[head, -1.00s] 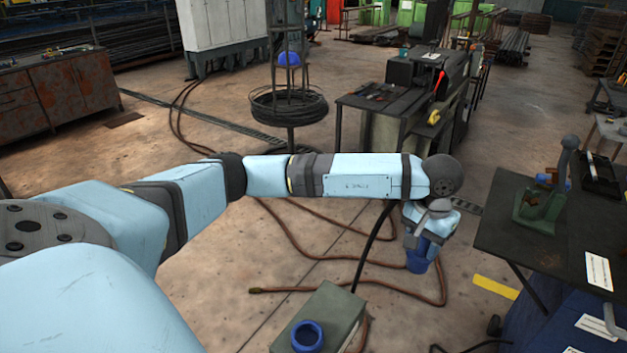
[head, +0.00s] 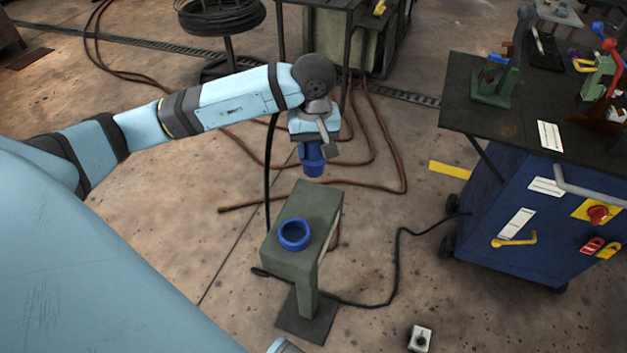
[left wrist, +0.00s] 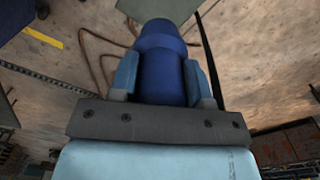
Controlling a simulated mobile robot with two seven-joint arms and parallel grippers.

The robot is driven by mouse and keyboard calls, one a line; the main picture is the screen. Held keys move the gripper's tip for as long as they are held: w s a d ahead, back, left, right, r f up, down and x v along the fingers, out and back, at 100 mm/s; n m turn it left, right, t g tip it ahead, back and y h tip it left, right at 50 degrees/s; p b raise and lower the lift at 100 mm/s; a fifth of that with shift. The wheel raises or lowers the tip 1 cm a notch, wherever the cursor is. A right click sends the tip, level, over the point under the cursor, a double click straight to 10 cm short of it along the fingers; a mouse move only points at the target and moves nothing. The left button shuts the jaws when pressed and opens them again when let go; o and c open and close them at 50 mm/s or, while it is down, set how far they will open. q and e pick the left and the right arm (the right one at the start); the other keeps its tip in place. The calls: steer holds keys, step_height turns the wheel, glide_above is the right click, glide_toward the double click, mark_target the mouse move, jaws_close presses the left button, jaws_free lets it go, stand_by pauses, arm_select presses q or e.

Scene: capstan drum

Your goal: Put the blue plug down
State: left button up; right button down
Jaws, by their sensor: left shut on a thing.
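My left gripper (head: 312,152) is shut on the blue plug (head: 313,166) and holds it in the air, pointing down. In the left wrist view the plug (left wrist: 162,65) sits between the two pale blue fingers. A blue ring (head: 294,234) with a dark opening lies on top of a grey-green stand (head: 322,200). In the head view the plug appears just above the stand's far end, apart from the ring. A green edge of the stand (left wrist: 160,9) shows beyond the plug in the left wrist view.
A blue cart (head: 490,205) with a dark top stands to the right, with a green clamp-like tool (head: 497,82) on it. Brown hose (head: 385,130) and a black cable (head: 402,265) lie on the floor. A small grey box (head: 419,338) sits at the bottom.

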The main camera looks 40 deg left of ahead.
arm_select(q)
step_height(320, 180, down, 11)
steer(key=shift+f+b, duration=0.1)
steer(key=shift+b, duration=0.2)
arm_select(e)
steer(key=shift+a, duration=0.1)
arm_select(q)
steer(key=shift+f, duration=0.1)
steer(key=o, duration=1)
steer(key=shift+o, duration=0.2)
arm_select(e)
steer(key=shift+f, duration=0.1)
arm_select(q)
steer(key=shift+r, duration=0.25)
step_height(320, 180, up, 12)
steer(key=shift+f+p, duration=0.1)
steer(key=shift+p, duration=0.25)
